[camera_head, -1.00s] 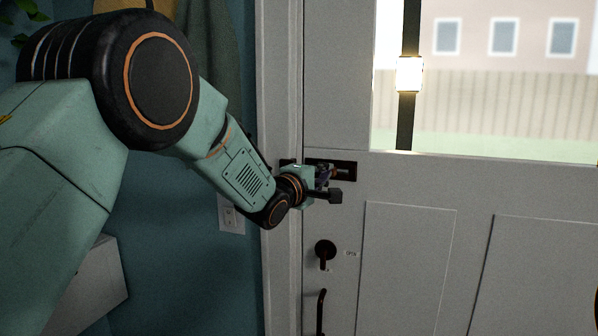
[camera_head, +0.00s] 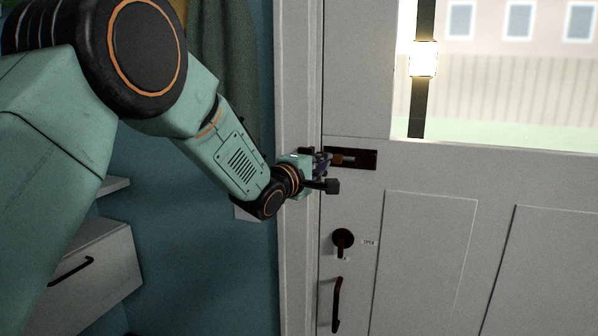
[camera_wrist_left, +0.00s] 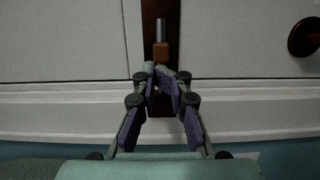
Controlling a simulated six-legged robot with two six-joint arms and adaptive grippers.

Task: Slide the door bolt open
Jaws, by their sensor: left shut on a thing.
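The door bolt (camera_head: 363,159) is a dark plate with a copper-coloured piece, on the white door near its left edge in the head view. In the left wrist view its dark plate runs upright, with a grey rod and a copper block (camera_wrist_left: 160,50) just beyond my fingertips. My left gripper (camera_head: 322,163) is at the left end of the plate. Its purple-padded fingers (camera_wrist_left: 166,74) converge and are shut on the bolt's handle, which the fingers mostly hide. My right gripper is not in view.
The white door (camera_head: 430,170) has a round dark knob (camera_head: 342,238) and a dark pull handle (camera_head: 337,305) below the bolt. The door frame (camera_head: 299,60) stands left of it. A white drawer unit (camera_head: 95,265) is at lower left.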

